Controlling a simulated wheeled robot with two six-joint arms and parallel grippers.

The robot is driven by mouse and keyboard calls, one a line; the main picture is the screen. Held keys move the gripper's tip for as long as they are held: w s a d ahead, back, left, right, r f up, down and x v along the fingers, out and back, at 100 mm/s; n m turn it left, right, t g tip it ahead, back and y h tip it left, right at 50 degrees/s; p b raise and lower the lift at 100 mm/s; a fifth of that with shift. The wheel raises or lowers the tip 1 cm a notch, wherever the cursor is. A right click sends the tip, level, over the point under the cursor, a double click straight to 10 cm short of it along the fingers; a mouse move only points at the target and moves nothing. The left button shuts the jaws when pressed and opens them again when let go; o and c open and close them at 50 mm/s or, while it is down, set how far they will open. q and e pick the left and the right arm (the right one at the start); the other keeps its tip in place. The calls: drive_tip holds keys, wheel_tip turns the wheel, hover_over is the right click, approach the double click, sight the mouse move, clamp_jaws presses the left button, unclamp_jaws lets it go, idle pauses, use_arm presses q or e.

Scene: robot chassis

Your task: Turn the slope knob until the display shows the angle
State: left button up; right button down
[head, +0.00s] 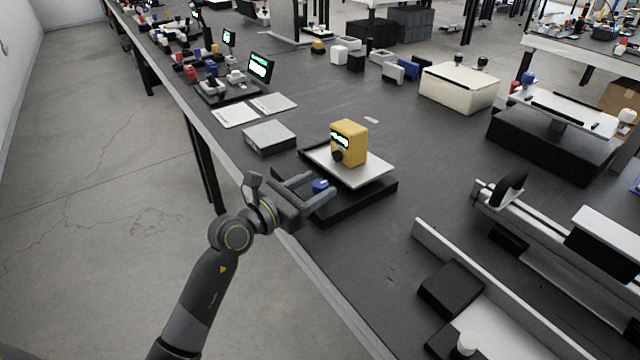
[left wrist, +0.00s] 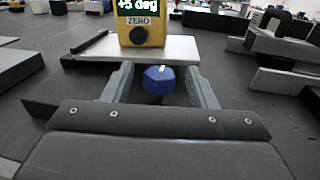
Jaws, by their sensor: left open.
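The blue slope knob (head: 320,185) sits at the front of a black base (head: 372,200) that carries a tilted light plate (head: 378,176). A yellow box (head: 351,141) with a green-lit display and a black dial stands on the plate. In the left wrist view, the display (left wrist: 138,6) reads "+5 deg", with its top cut off, above a "ZERO" label. My left gripper (head: 316,187) is open, its fingers on either side of the knob. The left wrist view shows the blue knob (left wrist: 159,80) between the fingers with gaps at both sides. My right gripper is out of view.
A grey box (head: 269,137) lies just left of the base, with white sheets (head: 236,114) beyond it. A cream box (head: 459,87) stands farther back. A rail device (head: 540,225) lies to the right. The bench is clear between base and rail.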

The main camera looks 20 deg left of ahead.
use_arm(q)
drive_tip(key=shift+x, duration=0.95)
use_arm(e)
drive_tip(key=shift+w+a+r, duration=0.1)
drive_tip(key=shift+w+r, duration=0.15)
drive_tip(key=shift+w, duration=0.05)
use_arm(q)
drive_tip(key=c, duration=0.9)
drive_tip(key=shift+c, duration=0.2)
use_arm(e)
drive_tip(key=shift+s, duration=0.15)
